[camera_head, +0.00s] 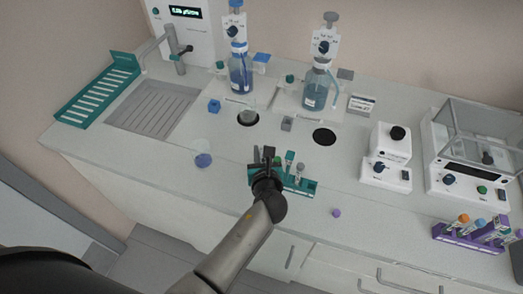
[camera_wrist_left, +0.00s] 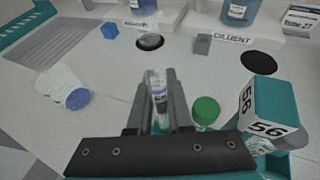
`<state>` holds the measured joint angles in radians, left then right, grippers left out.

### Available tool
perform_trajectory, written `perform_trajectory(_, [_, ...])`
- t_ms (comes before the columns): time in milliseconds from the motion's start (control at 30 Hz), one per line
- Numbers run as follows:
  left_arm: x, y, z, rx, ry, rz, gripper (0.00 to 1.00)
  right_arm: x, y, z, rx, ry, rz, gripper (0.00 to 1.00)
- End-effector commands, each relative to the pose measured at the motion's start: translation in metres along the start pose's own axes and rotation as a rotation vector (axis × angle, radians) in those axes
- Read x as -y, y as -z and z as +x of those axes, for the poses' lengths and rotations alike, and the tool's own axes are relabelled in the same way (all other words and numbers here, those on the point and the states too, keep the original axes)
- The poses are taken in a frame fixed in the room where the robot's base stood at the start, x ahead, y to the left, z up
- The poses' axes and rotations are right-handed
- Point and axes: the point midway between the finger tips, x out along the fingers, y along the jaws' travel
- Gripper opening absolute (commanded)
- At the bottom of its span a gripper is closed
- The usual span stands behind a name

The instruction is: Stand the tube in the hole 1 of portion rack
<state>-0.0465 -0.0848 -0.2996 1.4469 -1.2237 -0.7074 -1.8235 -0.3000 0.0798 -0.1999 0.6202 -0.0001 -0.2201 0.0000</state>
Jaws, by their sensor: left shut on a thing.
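My left gripper (camera_head: 268,157) is over the left part of a teal rack (camera_head: 303,184) near the counter's front edge. In the left wrist view its fingers (camera_wrist_left: 159,74) are shut on a clear tube (camera_wrist_left: 158,92) with a purple-marked label. The tube looks roughly upright and no cap shows on it; its lower end is hidden behind the gripper. A teal block marked 56 (camera_wrist_left: 266,108) and a green cap (camera_wrist_left: 206,110) are just right of the fingers. The rack's holes are mostly hidden by my arm. My right gripper is not in view.
A purple rack (camera_head: 453,238) with several capped tubes stands at the right. A loose purple cap (camera_head: 336,212) lies at the front. A clear container with a blue lid (camera_head: 203,160) lies left of the gripper. Two dark round openings (camera_head: 324,137) and reagent bottles (camera_head: 240,75) are behind.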

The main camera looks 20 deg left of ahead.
Motion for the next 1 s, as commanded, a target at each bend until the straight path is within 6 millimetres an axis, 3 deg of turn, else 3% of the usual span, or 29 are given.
perform_trajectory(1000, [-0.001,0.012,0.006,0.000,0.000,0.000,0.00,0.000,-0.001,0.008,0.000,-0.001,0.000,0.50])
